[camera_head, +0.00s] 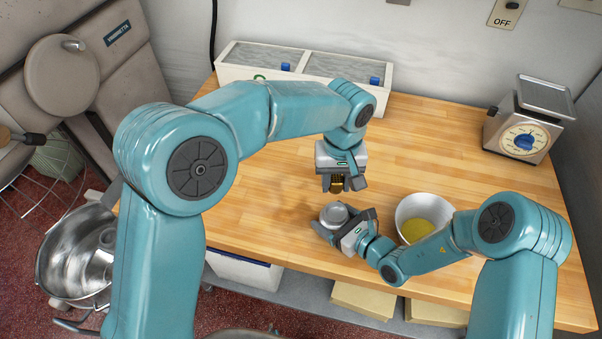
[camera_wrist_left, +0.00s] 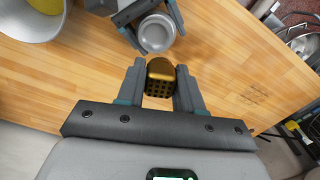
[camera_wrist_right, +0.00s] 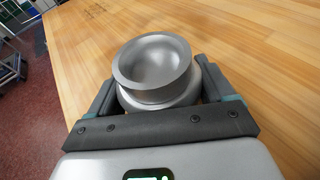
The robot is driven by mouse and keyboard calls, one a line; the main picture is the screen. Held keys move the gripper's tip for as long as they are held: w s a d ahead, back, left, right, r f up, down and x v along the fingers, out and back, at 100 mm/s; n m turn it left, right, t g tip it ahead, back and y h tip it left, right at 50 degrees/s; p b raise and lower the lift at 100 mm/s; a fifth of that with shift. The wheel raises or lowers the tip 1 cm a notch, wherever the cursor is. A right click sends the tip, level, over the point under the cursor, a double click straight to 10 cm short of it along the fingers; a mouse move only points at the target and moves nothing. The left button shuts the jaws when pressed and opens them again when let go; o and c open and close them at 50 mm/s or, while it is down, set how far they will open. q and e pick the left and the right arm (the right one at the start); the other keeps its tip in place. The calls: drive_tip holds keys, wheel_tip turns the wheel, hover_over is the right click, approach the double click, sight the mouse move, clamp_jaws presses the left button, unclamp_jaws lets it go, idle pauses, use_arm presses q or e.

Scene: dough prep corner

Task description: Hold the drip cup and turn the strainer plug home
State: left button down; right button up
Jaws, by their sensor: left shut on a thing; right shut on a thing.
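The strainer plug (camera_wrist_left: 160,77) is a brass-coloured piece with a perforated lower part. My left gripper (camera_head: 338,187) is shut on it and holds it in the air above the table. The plug also shows in the head view (camera_head: 337,184). The drip cup (camera_wrist_right: 154,70) is a round silver metal cup, upright with its open top facing up. My right gripper (camera_head: 338,224) is shut on the cup, one finger on each side. In the head view the cup (camera_head: 334,214) is below the plug in the picture, and the two are apart. The cup looks empty inside.
A white bowl (camera_head: 427,206) with yellow contents stands to the right of the cup on the wooden table (camera_head: 420,135). A scale (camera_head: 527,115) stands at the back right. A white two-part bin (camera_head: 303,66) stands at the back. The table's front edge is close to the cup.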

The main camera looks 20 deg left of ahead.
use_arm(q)
drive_tip(key=shift+s+d, duration=0.25)
drive_tip(key=shift+d, duration=0.3)
drive_tip(key=shift+f, duration=3.5)
drive_tip(key=shift+f, duration=1)
drive_tip(key=shift+r, duration=0.15)
drive_tip(key=shift+r, duration=0.65)
drive_tip(key=shift+a+f, duration=0.1)
drive_tip(key=shift+f, duration=0.55)
drive_tip(key=shift+r, duration=0.7)
